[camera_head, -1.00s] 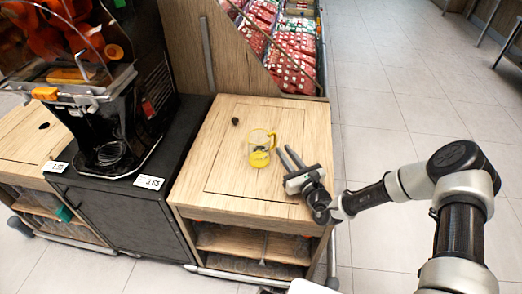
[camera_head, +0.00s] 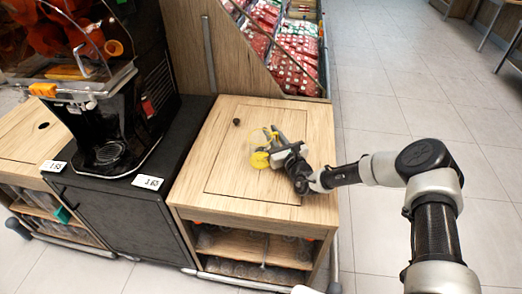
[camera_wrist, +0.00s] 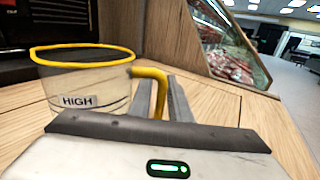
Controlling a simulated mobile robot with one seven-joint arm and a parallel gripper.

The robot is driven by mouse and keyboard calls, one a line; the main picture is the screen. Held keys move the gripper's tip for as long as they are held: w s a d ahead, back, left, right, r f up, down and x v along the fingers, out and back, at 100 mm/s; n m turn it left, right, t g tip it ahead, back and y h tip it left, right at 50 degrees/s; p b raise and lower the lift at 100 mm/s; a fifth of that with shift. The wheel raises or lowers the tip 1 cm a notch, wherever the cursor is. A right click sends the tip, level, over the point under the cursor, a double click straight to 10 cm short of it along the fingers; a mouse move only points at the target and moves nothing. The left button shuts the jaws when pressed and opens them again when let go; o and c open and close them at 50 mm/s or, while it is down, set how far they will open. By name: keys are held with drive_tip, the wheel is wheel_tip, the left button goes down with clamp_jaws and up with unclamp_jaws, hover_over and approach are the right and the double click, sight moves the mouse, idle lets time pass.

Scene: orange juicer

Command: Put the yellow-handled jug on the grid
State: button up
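The jug is clear with a yellow rim, yellow handle and yellow base. It stands on the wooden counter (camera_head: 225,180), and the jug body (camera_head: 259,160) is partly hidden by my gripper. In the wrist view the jug (camera_wrist: 85,70) is upright at the left and carries a "HIGH" label. My gripper (camera_head: 273,140) is low at the jug's right side. In the wrist view its fingers (camera_wrist: 162,95) stand either side of the yellow handle and look open, with a narrow gap. The round grid (camera_head: 110,152) lies at the foot of the juicer, left of the counter, and looks empty.
The black juicer (camera_head: 120,105) with oranges stands at the left on a dark cabinet. A wooden side panel and red packages (camera_head: 295,60) are behind the counter. The counter's front is clear.

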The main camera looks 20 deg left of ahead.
clamp_jaws()
drive_tip(key=shift+r, duration=0.15)
